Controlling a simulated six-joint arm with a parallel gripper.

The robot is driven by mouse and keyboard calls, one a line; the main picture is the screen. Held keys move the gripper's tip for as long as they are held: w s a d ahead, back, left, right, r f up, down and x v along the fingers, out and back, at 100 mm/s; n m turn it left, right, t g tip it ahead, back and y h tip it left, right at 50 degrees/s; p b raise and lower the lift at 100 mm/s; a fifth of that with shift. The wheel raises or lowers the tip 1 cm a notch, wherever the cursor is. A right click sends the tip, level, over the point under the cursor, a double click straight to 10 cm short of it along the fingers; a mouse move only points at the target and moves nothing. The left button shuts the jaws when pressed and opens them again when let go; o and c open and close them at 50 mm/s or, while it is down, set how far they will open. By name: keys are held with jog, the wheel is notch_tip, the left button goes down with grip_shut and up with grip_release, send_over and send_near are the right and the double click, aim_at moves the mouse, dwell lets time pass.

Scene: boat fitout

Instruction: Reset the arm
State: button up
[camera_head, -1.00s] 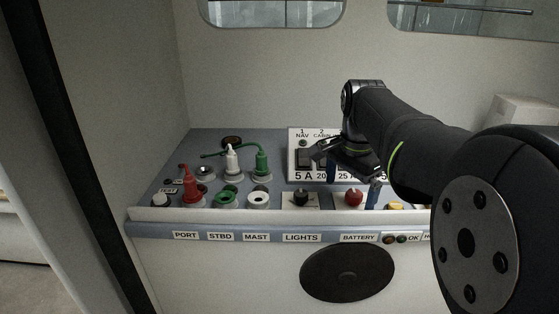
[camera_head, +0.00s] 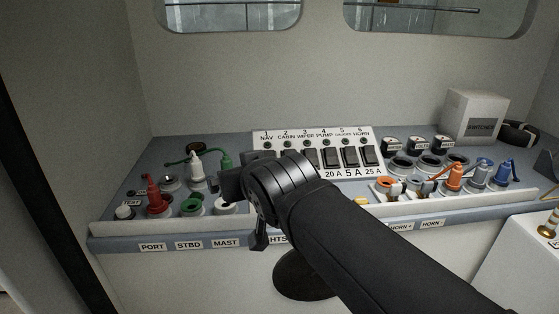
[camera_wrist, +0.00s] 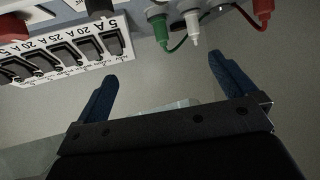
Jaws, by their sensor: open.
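My gripper (camera_wrist: 162,66) shows in the wrist view with its two blue fingers wide apart and nothing between them. In the head view my arm reaches in from the lower right, and its wrist is in front of the left part of the switch panel (camera_head: 345,160). The fingers cannot be made out there. The wrist view is upside down: the switch panel (camera_wrist: 75,50) is at upper left, and the green plug (camera_wrist: 159,27), white plug (camera_wrist: 193,25) and red plug (camera_wrist: 263,10) are along the top, beyond the fingertips.
The console's left side holds the red plug (camera_head: 154,196), white plug (camera_head: 196,165) and green plug (camera_head: 225,170). Orange (camera_head: 455,177) and blue plugs (camera_head: 502,174) stand at right. A white box (camera_head: 473,116) is behind them. My arm hides part of the front ledge.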

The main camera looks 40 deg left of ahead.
jog(key=x, duration=0.9)
jog(key=shift+w+a+f, duration=0.1)
jog(key=shift+a+f, duration=0.05)
jog(key=shift+f, duration=0.05)
jog(key=shift+r, duration=0.1)
dwell(0.6)
jog(key=v, duration=1)
jog(key=shift+a, duration=0.1)
jog(key=x, duration=1)
jog(key=shift+s+d+r, duration=0.25)
jog(key=shift+d, duration=0.4)
jog(key=shift+a, duration=0.1)
